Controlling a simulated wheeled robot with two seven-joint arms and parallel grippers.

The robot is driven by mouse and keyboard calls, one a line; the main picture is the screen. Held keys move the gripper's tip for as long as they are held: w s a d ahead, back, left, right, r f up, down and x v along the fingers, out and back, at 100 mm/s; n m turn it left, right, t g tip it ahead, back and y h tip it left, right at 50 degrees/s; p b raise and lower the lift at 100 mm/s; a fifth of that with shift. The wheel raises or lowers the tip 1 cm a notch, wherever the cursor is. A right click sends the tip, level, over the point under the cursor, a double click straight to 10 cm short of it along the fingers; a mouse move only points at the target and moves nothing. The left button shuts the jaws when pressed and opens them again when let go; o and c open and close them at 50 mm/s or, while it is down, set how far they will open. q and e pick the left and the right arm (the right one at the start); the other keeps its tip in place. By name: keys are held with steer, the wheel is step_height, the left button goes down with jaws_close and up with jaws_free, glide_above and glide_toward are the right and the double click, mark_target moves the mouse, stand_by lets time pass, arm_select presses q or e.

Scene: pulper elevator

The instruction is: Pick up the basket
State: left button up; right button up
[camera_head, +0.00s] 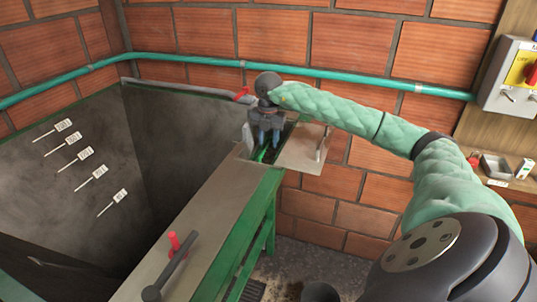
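No basket can be clearly made out in the head view. My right arm, in a green quilted sleeve, reaches from the lower right to the far end of the metal channel. My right gripper (267,143) points down into a narrow opening (247,150) there, in front of the brick wall. Its fingers are small and partly hidden by the opening's rim, so I cannot tell whether they are open or hold anything. A small grey metal piece shows just left of the fingers. My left gripper is not in view.
A deep grey tank (70,200) with several white tags fills the left. A hinged metal lid (305,150) lies right of the opening. A green pipe (170,57) crosses the wall. A switch box (512,75) hangs at right.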

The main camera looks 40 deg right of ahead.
steer(key=shift+f, duration=0.5)
steer(key=shift+d+f, duration=0.25)
steer(key=shift+f, duration=0.3)
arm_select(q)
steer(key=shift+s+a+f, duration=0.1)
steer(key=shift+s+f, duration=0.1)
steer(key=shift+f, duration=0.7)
arm_select(e)
steer(key=shift+a, duration=0.15)
steer(key=shift+c, duration=0.3)
jaws_close()
steer(key=shift+r, duration=0.1)
